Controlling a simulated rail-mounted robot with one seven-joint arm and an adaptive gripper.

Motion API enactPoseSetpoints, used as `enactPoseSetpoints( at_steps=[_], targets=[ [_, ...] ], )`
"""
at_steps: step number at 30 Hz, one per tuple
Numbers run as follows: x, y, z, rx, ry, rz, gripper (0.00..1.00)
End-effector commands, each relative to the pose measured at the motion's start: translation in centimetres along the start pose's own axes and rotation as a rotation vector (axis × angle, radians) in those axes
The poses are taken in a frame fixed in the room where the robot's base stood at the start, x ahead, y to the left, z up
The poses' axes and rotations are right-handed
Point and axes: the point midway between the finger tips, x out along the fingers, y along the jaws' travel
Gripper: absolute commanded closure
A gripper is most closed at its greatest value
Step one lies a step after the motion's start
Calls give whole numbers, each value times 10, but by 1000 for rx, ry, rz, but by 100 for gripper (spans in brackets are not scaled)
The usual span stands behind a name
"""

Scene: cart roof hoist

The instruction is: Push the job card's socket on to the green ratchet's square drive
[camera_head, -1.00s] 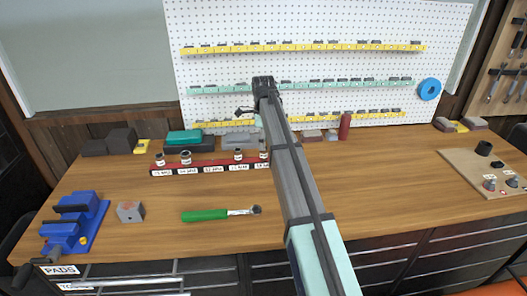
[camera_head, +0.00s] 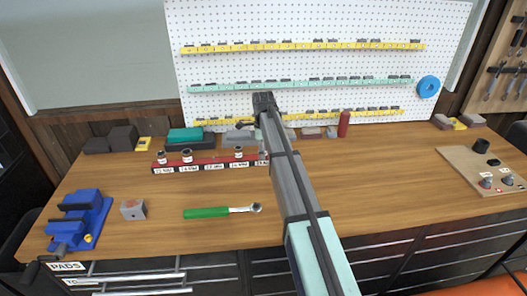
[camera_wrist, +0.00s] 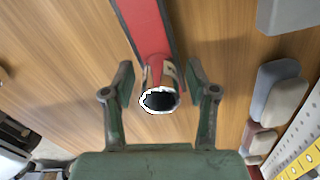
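The green ratchet (camera_head: 207,213) lies on the bench, its handle to the left and its metal head (camera_head: 256,208) to the right. A red socket rail (camera_head: 210,165) behind it carries several small metal sockets, with white labels on its front. Its right end is hidden by my arm in the head view. In the wrist view my gripper (camera_wrist: 160,105) is open. One socket (camera_wrist: 159,100) at the end of the red rail (camera_wrist: 146,25) stands between the fingers, with gaps on both sides. The ratchet's square drive is too small to make out. I cannot make out a job card.
A blue vise (camera_head: 78,220) and a grey block (camera_head: 133,209) stand at left. Teal and grey boxes (camera_head: 184,136) line the back below the pegboard (camera_head: 320,65). A light board (camera_head: 480,170) with knobs lies at right. The bench right of my arm is mostly clear.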

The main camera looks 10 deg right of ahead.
Motion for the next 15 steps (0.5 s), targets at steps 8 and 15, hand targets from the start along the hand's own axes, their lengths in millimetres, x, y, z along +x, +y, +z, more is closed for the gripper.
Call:
enactPoseSetpoints(
  at_steps=[8,15],
  targets=[
    [0,0,0,0,0,0,100],
    [-1,0,0,0,0,0,100]
  ],
)
